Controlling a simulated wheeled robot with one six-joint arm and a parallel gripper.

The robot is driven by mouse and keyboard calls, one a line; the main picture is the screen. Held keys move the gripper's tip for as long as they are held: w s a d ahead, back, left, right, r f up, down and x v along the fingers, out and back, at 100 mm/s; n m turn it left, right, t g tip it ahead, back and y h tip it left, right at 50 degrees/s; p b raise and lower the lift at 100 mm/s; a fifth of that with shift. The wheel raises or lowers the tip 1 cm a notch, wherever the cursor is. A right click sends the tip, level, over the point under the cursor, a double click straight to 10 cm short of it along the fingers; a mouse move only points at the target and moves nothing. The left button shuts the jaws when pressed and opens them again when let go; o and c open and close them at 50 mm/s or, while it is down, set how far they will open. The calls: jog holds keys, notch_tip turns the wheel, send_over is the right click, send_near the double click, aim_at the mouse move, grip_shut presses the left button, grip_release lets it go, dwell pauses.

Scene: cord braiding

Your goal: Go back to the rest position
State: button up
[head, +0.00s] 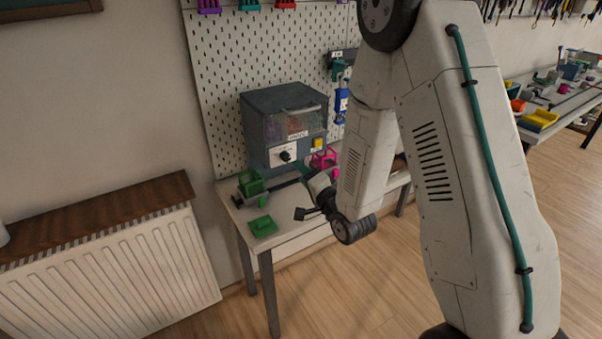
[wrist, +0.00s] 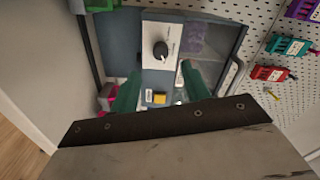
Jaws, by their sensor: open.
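My gripper (wrist: 160,92) shows in the wrist view with two green fingers set apart and nothing between them. It faces the front of a blue-grey machine (wrist: 115,50), close to its knob and yellow button. In the head view the machine (head: 257,140) stands on the table (head: 235,200) against the pegboard. My wrist is in front of its lower right side, and the fingers are hard to make out there. A green holder (head: 251,183) is at the machine's left and a magenta holder (head: 324,158) at its right.
A flat green block (head: 263,226) lies near the table's front left. A radiator (head: 110,265) with a wooden top stands at the left. Tools hang on the pegboard (head: 215,70). A second bench (head: 550,115) is at the far right. Open floor lies in front of the table.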

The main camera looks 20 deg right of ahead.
notch_tip(320, 180, down, 9)
jog(key=s+d+n+g+h, duration=0.1)
jog(key=s+n+g+h, duration=0.15)
jog(key=g, duration=0.25)
jog(key=s+d+r+n+g+h, duration=0.1)
jog(key=s+d+n+g, duration=0.2)
jog(key=s+n+g, duration=0.3)
jog(key=s+r+n+g, duration=0.3)
jog(key=s+r+g, duration=0.2)
jog(key=s+r, duration=2)
jog(key=shift+s+d+r, duration=0.15)
jog(key=shift+s+r, duration=0.25)
jog(key=shift+s, duration=0.6)
